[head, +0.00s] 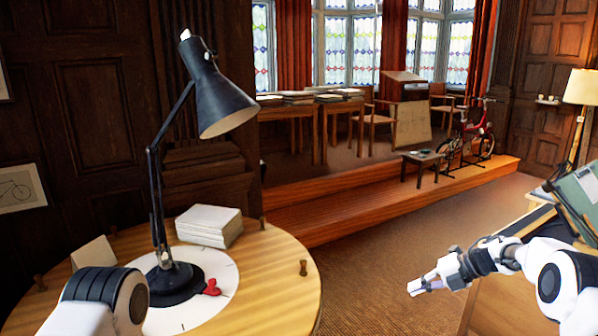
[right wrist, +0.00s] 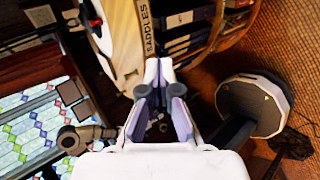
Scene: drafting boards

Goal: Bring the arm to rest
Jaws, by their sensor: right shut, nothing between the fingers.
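My right arm (head: 520,258) comes in from the right edge in the head view and reaches toward the middle. Its gripper (head: 414,288) hangs over the carpeted floor, apart from the round table and from the desk at right. The gripper is shut and empty. In the right wrist view its fingers (right wrist: 158,72) meet at the tips with nothing between them. Part of my left arm (head: 105,298) shows at the bottom left, in front of the round table. Its gripper is out of view.
The round wooden table (head: 290,275) bears a black desk lamp (head: 215,95), a paper stack (head: 208,225) and a red heart-shaped piece (head: 211,287). A wooden desk (head: 500,305) stands beside my right arm. The carpet (head: 385,240) between is clear.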

